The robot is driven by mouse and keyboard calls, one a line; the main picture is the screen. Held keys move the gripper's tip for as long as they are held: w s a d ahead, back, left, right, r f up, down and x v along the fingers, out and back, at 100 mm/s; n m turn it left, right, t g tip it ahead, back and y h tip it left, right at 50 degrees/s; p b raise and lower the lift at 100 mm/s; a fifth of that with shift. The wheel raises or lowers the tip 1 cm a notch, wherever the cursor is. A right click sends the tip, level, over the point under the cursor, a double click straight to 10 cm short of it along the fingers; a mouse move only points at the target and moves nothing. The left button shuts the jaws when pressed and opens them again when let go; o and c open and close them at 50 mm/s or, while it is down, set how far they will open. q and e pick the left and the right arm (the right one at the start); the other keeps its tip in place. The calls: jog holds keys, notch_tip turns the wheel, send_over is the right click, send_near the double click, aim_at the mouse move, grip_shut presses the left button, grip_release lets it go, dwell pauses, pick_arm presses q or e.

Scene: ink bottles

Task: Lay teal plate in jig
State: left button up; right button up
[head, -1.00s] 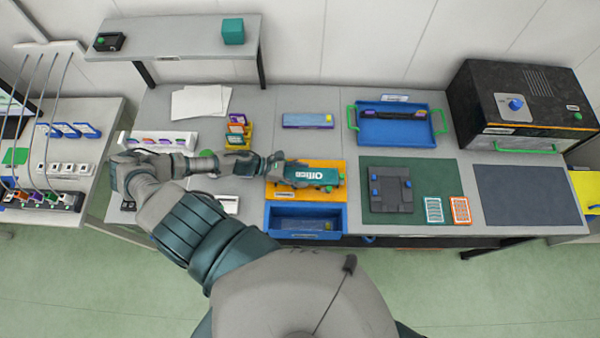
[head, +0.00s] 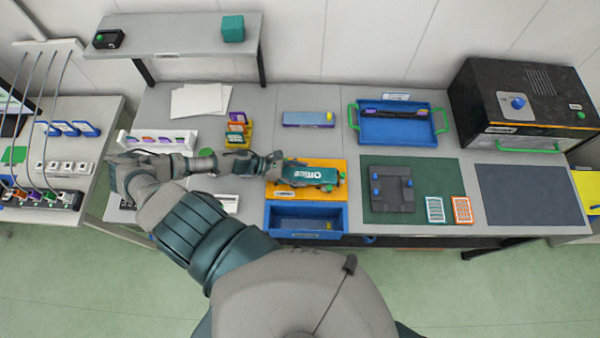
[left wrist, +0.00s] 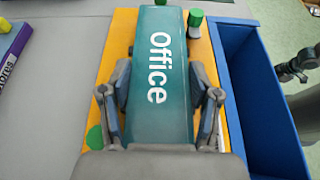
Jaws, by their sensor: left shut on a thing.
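The teal plate (head: 312,173) with the white word "Office" lies lengthwise over the yellow-orange jig (head: 283,193). In the left wrist view the plate (left wrist: 157,75) runs up the middle of the picture. My left gripper (head: 283,170) is shut on the plate, with one finger along each long side, as the left wrist view (left wrist: 159,100) shows. Green pegs (left wrist: 195,18) of the jig stand at the plate's far end and at its near left. I cannot tell whether the plate rests fully on the jig. My right gripper is not in view.
An open blue bin (head: 306,236) adjoins the jig's front edge. A purple-sided box (head: 308,119) with a yellow knob lies behind it. A dark fixture (head: 391,190) stands on the green mat (head: 440,180) to the right. A blue tray (head: 425,140) with green handles is behind that.

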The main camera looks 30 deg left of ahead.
pick_arm(q)
jog(key=shift+a+f, duration=0.1)
jog(key=shift+a, duration=0.05)
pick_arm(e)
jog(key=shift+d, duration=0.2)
pick_arm(q)
jog(key=shift+f+b, duration=0.4)
jog(key=shift+f, duration=0.1)
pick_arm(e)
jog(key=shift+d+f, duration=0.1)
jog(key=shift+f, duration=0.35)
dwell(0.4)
pick_arm(q)
jog(key=o, duration=1.5)
jog(key=shift+r, duration=0.1)
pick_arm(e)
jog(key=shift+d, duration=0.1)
pick_arm(q)
jog(key=shift+o, duration=0.2)
jog(key=shift+w, duration=0.1)
